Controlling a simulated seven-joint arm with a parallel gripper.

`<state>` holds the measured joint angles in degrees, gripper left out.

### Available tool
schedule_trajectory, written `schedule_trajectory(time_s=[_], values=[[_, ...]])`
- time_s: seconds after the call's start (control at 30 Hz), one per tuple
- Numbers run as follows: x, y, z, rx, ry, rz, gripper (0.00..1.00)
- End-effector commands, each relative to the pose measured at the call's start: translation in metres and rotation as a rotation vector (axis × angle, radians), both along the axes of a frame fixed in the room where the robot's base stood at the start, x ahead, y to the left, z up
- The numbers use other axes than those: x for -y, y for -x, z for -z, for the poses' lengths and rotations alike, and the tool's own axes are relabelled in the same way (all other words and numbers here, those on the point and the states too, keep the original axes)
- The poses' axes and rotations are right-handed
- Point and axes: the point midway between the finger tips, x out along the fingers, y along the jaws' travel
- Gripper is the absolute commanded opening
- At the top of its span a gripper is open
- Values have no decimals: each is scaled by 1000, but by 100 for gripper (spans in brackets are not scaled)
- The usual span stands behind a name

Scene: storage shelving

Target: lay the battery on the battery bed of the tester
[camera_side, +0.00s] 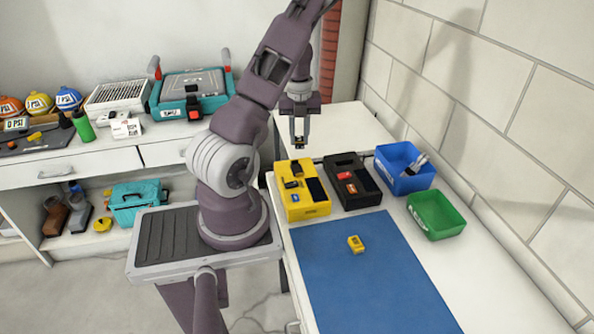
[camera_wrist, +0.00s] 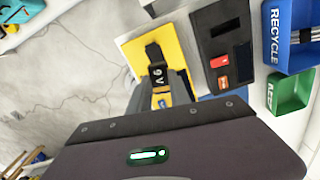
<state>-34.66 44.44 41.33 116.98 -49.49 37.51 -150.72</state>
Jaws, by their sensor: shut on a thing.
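My gripper (camera_side: 299,138) is shut on a small dark battery (camera_side: 299,146), held above the far end of the yellow tester (camera_side: 308,211). The battery is clear of the tester. My fingers and the battery hide part of the tester in the wrist view.
A black box (camera_side: 357,200) with red and orange pieces stands right beside the tester. A blue bin (camera_side: 422,180) and a green bin (camera_side: 440,232) stand further right. A yellow block (camera_side: 355,244) lies on the blue mat (camera_side: 365,290), which is otherwise clear.

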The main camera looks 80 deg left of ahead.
Motion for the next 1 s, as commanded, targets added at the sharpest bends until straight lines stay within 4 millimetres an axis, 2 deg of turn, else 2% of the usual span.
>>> schedule_trajectory(time_s=[0.13,0.3,0.6,0.97,1.0], values=[[-8,5,2,-1,2,-157,0],[-8,6,40,-1,5,-177,0],[-8,6,93,-1,3,-173,0],[-8,5,99,-1,1,-171,0],[-8,5,99,-1,1,-170,29]])
